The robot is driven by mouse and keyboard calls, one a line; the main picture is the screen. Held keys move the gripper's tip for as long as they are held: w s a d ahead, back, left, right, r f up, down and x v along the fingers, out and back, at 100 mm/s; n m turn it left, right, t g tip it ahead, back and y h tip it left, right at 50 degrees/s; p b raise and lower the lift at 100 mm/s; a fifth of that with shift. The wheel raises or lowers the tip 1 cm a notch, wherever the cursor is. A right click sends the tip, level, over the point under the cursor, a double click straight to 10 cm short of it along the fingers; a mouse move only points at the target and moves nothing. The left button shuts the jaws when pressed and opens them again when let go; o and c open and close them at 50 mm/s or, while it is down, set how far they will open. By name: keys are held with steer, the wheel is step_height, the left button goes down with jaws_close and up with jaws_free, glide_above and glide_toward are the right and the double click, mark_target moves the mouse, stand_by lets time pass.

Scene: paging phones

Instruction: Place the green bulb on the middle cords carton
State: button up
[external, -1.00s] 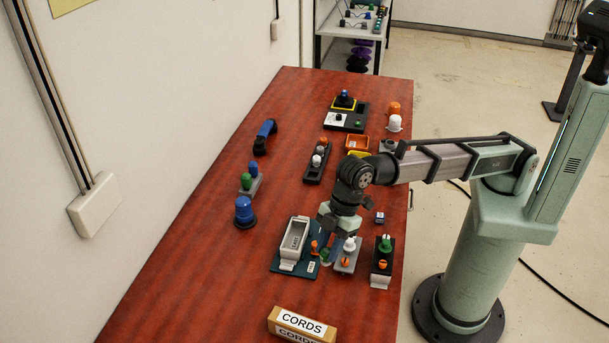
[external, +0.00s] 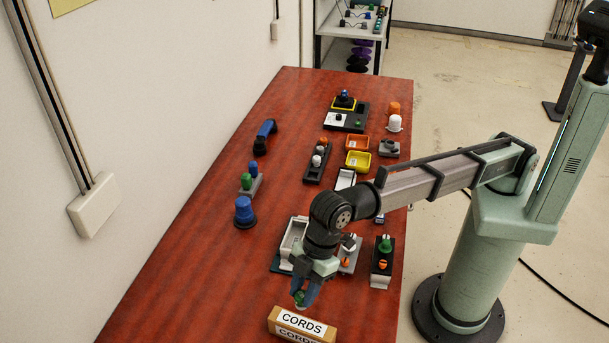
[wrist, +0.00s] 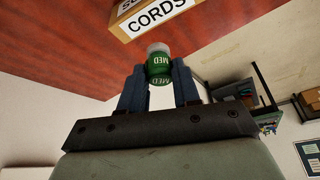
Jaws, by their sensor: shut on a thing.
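The green bulb (external: 299,299), marked MED and with a pale end, is between the fingers of my gripper (external: 306,291). In the wrist view the bulb (wrist: 158,70) sits between the two blue-grey fingertips of my gripper (wrist: 159,76), which is shut on it. A tan carton (external: 330,330) labelled CORDS stands at the near end of the table. The carton (wrist: 126,27) also shows at the top of the wrist view, beyond the bulb. The bulb appears just behind the carton and apart from it. Only one CORDS carton is clearly in view.
A grey holder (external: 292,243) on a teal base is partly hidden behind my gripper. A black block (external: 382,270) with a green bulb stands to its right. A blue dome (external: 244,212) stands to the left. The table left of the carton is clear.

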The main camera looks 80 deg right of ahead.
steer(key=shift+f, duration=3.65)
steer(key=shift+f, duration=0.1)
steer(key=o, duration=1)
steer(key=shift+o, duration=0.2)
steer(key=v, duration=1.2)
